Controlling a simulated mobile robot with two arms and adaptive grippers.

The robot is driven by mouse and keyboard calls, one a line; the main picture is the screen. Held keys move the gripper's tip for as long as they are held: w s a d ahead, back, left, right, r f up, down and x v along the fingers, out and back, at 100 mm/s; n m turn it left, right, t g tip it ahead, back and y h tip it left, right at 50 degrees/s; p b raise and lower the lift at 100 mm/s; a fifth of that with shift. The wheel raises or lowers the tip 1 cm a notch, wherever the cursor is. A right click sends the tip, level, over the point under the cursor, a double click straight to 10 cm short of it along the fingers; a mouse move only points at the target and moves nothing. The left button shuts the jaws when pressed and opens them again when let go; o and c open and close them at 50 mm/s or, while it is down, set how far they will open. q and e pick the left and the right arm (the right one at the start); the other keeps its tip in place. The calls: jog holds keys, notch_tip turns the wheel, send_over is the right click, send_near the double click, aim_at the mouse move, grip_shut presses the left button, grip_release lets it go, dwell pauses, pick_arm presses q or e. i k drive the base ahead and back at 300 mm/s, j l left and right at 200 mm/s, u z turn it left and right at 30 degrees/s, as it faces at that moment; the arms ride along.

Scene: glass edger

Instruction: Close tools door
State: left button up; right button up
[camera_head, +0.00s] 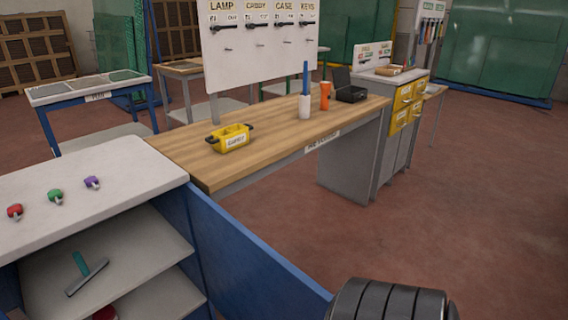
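A cabinet with a white top (110,175) stands at the lower left, its front open. Inside, a teal squeegee (84,270) lies on an upper shelf (140,258), and part of a red thing (106,313) shows below. A blue door (245,255) stands wide open from the cabinet's right edge, running toward the lower right. No label on it can be seen. Its lower part is cut off by the picture's bottom edge. A black ribbed part of my arm shows at the bottom, close to the door's near end in the picture. Neither gripper's fingers are in view.
Red (15,211), green (55,196) and purple (92,182) small items sit on the cabinet top. Behind the door is a wooden workbench (270,150) with a yellow caddy (231,138), an orange cup (325,96) and a black case (350,92). The floor (450,230) at right is clear.

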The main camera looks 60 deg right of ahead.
aim_at(246, 278)
jog(key=k+l, duration=0.1)
jog(key=l, duration=1.55)
jog(key=k+l, duration=0.15)
jog(key=l, duration=0.65)
